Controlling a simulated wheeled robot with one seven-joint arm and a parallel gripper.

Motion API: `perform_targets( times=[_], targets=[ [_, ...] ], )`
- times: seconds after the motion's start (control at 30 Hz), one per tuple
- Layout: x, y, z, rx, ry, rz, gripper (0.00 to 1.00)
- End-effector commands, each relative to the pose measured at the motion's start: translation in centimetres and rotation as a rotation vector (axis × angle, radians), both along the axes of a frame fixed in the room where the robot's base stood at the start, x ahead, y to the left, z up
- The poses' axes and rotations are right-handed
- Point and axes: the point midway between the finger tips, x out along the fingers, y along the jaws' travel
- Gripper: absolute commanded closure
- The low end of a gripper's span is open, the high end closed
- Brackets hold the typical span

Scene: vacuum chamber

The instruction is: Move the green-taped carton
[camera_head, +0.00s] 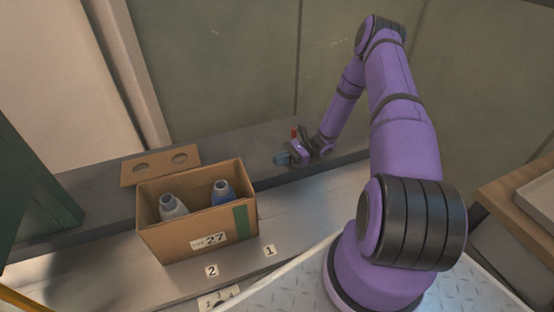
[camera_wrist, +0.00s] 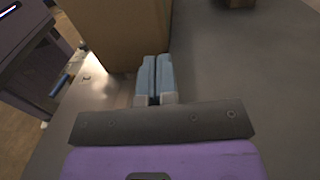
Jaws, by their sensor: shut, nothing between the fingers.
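The green-taped carton (camera_head: 180,235) is an open brown box with a green tape strip at its right front corner and a label reading 27. It stands on the grey bench and holds a grey bottle (camera_head: 172,206) and a blue bottle (camera_head: 222,191). My gripper (camera_head: 281,159) is to the right of the carton and farther back, apart from it. In the wrist view my gripper (camera_wrist: 154,75) has its pale blue fingers together with nothing between them. A brown cardboard face (camera_wrist: 115,35), probably the carton, rises just beyond the fingertips at the left.
A cardboard piece with two holes (camera_head: 160,164) lies behind the carton. Number cards 1 (camera_head: 270,250) and 2 (camera_head: 211,271) lie in front on the lower ledge. A dark green cabinet (camera_head: 35,190) stands left. The dark bench top between carton and gripper is clear.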

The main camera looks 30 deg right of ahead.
Motion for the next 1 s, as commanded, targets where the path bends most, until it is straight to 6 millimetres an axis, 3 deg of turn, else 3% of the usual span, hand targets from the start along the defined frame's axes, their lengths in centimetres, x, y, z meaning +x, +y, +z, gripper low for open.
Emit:
perform_targets(
  times=[0.5, 0.7, 1.0],
  targets=[
    [0.9, 9.2, 0.0, 0.0, 0.0, 0.001, 1.0],
    [1.1, 11.0, 0.0, 0.0, -0.001, 0.0, 1.0],
    [1.2, 11.3, 0.0, 0.0, -0.001, -0.001, 1.0]
  ],
)
